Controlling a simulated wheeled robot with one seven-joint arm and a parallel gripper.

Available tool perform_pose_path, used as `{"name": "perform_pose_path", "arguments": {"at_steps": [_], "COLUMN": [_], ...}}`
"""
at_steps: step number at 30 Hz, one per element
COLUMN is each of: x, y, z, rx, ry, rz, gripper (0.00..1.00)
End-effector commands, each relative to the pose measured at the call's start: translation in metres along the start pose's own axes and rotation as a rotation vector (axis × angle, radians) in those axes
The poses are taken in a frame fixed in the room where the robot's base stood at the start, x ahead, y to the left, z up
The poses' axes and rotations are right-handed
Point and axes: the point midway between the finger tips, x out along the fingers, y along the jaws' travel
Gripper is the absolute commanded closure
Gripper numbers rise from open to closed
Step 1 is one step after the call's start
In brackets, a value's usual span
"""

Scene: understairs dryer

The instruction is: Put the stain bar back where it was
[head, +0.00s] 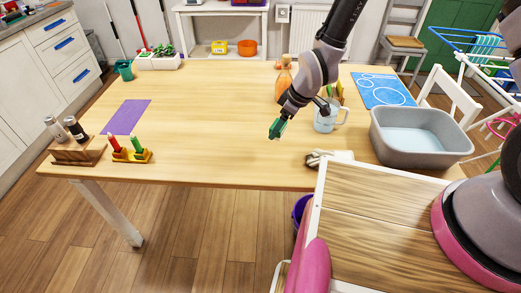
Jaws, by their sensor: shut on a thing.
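My gripper (280,122) is over the middle right of the wooden table (200,110), pointing down and left. It is shut on a small dark green bar (276,130), which looks like the stain bar. The bar seems to be above the tabletop, though the height is hard to judge. Much of the bar is hidden by the fingers. A purple mat (126,117) lies bare on the left of the table.
A wooden rack (78,155) with two shakers stands front left. A pale mug (326,121), an orange bottle (283,80), a blue mat (382,90), a grey basin (420,133) and a crumpled cloth (328,157) are on the right. The table's middle is clear.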

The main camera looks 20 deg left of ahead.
Motion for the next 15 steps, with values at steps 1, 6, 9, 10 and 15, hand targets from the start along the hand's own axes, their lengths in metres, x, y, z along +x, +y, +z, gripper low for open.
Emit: {"name": "perform_pose_path", "arguments": {"at_steps": [1, 6, 9, 10, 15], "x": [0.009, 0.037, 0.046, 0.048, 0.070], "y": [-0.001, -0.001, 0.000, 0.000, -0.001], "z": [0.005, 0.016, 0.019, 0.020, 0.030], "rx": [0.001, 0.002, 0.001, 0.000, 0.003], "ry": [-0.004, -0.002, -0.001, -0.001, -0.003], "rz": [-0.004, -0.002, -0.001, -0.001, -0.002], "gripper": [0.67, 0.67, 0.67, 0.67, 0.67]}}
